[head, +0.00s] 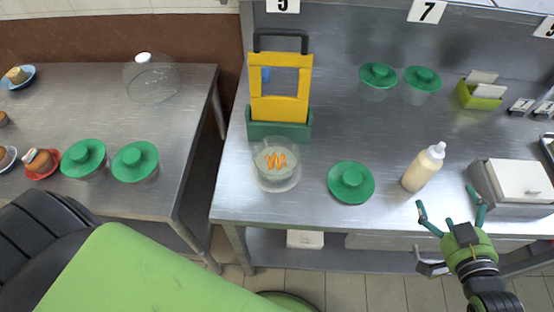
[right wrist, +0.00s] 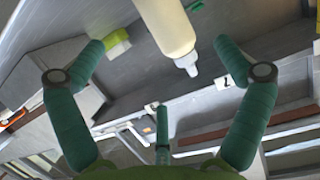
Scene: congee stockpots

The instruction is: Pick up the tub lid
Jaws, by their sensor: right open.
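The green tub lid (head: 351,183) with a round knob lies flat on the steel table, right of an uncovered clear tub (head: 276,165) with orange strips in it. My right gripper (head: 446,198) is open and empty near the table's front edge, to the right of the lid and apart from it. In the right wrist view its spread teal fingers (right wrist: 160,45) have nothing between them that they touch, and the lid does not show there. My left gripper is not in view.
A cream sauce bottle (head: 424,167) stands between the lid and my right gripper; it also shows in the right wrist view (right wrist: 166,22). A white-lidded box (head: 520,180) is at the right. A yellow and green carrier (head: 279,95) stands behind the tub. Two lidded tubs stand at the back.

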